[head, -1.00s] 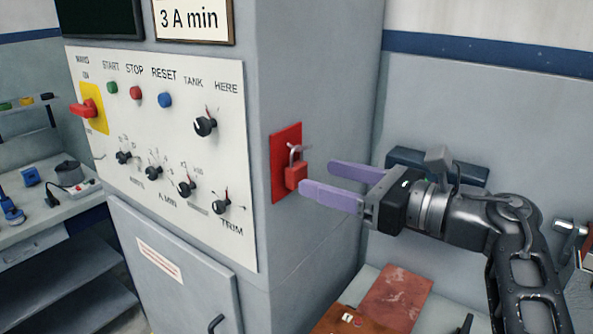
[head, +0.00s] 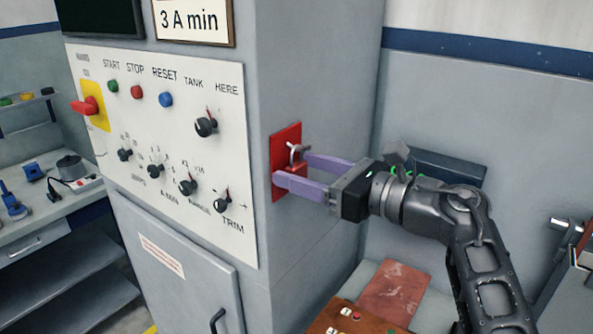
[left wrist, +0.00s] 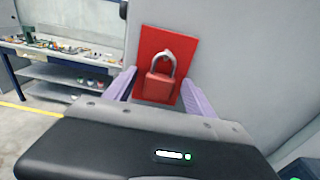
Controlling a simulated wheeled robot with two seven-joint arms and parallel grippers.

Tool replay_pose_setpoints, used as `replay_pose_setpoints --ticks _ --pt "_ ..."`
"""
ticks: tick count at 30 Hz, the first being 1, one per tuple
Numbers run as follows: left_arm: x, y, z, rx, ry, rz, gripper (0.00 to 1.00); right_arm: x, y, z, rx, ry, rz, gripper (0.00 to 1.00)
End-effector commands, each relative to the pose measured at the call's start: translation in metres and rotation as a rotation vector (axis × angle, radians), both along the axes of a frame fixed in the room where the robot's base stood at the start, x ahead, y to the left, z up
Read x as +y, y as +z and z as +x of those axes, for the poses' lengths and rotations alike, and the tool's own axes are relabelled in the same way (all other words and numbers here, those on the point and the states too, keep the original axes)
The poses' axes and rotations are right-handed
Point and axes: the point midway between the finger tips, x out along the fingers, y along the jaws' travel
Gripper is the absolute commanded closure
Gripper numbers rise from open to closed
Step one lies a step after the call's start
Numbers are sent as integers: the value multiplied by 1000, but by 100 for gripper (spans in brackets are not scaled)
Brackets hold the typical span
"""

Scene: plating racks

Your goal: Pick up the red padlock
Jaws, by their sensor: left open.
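The red padlock (head: 298,167) hangs by its metal shackle on a red plate (head: 284,143) on the side of the grey cabinet. My left gripper (head: 290,168) is open, with one purple finger on each side of the padlock. The near finger hides part of the padlock body in the head view. In the left wrist view the padlock (left wrist: 158,87) shows upright between the fingers, with gaps at both sides. My right gripper is not in view.
The cabinet's white control panel (head: 150,120) with knobs and buttons faces left. A brown box (head: 345,318) with buttons and a reddish sheet (head: 395,292) lie below my arm. A bench (head: 45,215) with tools stands at the far left.

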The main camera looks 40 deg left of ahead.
Motion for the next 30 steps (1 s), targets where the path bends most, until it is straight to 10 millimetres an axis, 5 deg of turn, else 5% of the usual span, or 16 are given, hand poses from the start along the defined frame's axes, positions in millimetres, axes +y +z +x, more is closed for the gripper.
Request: replay_pose_setpoints --ticks 8,30 --pt "0 0 0 0 0 0 37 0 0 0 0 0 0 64" --pt "0 0 0 0 0 0 98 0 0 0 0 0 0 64"
